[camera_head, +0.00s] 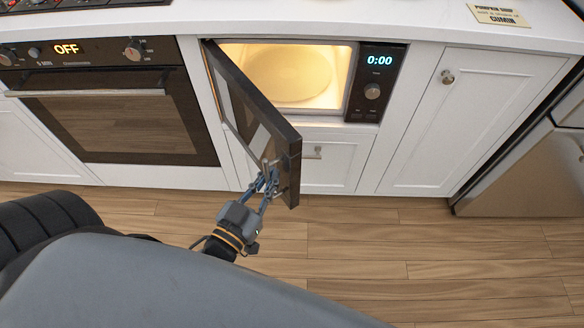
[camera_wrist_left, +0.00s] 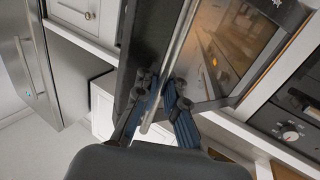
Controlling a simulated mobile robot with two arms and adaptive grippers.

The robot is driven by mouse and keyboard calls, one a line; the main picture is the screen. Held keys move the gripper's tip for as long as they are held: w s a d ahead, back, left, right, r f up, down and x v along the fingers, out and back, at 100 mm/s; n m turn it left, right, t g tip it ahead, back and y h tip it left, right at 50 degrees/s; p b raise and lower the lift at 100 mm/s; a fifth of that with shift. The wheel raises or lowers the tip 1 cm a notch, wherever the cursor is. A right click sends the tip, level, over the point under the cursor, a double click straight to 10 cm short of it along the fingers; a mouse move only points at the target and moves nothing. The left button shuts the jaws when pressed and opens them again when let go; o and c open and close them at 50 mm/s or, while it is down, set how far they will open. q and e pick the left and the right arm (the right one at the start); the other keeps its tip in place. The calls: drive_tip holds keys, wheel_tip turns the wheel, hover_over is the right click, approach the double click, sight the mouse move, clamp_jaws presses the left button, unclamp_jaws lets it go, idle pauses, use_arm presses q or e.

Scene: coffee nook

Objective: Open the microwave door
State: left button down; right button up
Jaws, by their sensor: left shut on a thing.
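The built-in microwave (camera_head: 340,80) sits under the counter, its cavity lit warm yellow with a round plate inside and its display reading 0:00. Its dark door (camera_head: 250,105) is swung partway open, hinged at the left and standing out into the room. My left gripper (camera_head: 268,178) is at the door's free end, shut on the metal door handle. In the left wrist view the handle (camera_wrist_left: 178,50) runs as a long bar between the blue-padded fingers of the left gripper (camera_wrist_left: 155,110). My right gripper is not in view.
An oven (camera_head: 115,110) with display OFF is left of the microwave. A white drawer (camera_head: 325,160) lies below it and a white cabinet (camera_head: 465,115) to the right. A steel fridge (camera_head: 530,165) stands at far right. The wooden floor (camera_head: 420,255) in front is clear.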

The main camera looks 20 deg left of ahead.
use_arm(q)
drive_tip(key=shift+s+a+f, duration=0.1)
drive_tip(key=shift+s+a, duration=0.15)
drive_tip(key=shift+s, duration=0.3)
drive_tip(key=c, duration=1.4)
unclamp_jaws()
drive_tip(key=shift+s, duration=0.15)
drive_tip(key=s, duration=0.7)
drive_tip(key=shift+s+a, duration=0.15)
drive_tip(key=shift+a, duration=0.1)
